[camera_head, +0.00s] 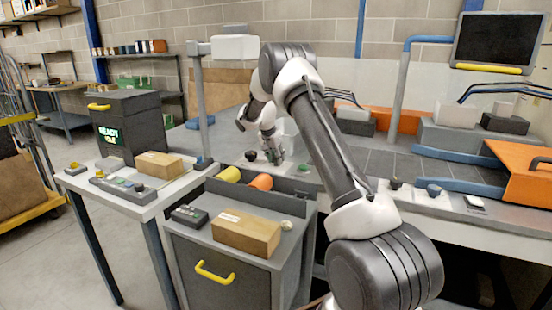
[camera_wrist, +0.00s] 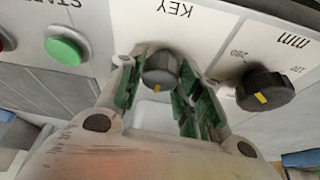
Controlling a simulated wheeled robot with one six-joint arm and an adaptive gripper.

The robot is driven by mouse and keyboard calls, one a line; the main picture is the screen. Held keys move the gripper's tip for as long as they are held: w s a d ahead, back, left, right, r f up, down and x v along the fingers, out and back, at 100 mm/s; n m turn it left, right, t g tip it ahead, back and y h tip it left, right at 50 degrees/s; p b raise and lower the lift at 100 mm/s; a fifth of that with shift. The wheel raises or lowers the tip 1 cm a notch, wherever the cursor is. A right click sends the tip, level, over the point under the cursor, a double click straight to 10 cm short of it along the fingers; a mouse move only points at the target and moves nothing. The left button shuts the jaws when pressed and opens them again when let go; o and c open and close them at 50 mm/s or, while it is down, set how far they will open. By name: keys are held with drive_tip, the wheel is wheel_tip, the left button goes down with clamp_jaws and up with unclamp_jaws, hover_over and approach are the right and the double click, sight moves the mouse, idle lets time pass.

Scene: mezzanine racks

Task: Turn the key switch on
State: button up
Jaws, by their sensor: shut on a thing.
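The key switch (camera_wrist: 160,66) is a dark grey round knob with a yellow mark, on a pale panel labelled KEY, which reads upside down in the wrist view. The yellow mark points towards the bottom of that view. My gripper (camera_wrist: 158,78) has its green-padded fingers on both sides of the knob and is shut on it. In the head view my gripper (camera_head: 271,148) reaches down to the panel on the bench, and the key switch cannot be made out there.
In the wrist view a green START button (camera_wrist: 65,47) is left of the key switch and a black mm dial (camera_wrist: 264,88) is close on its right. In the head view a cardboard box (camera_head: 247,232) and a black device (camera_head: 189,216) lie on the cabinet in front.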

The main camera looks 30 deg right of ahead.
drive_tip(key=m+g, duration=0.1)
drive_tip(key=m, duration=0.2)
drive_tip(key=shift+w+m, duration=0.15)
drive_tip(key=shift+m, duration=0.15)
drive_tip(key=shift+m+g+h, duration=0.3)
drive_tip(key=shift+m+g, duration=0.6)
drive_tip(key=shift+m, duration=1)
drive_tip(key=shift+a, duration=0.1)
drive_tip(key=o, duration=1)
drive_tip(key=v, duration=1.2)
drive_tip(key=shift+w, duration=0.15)
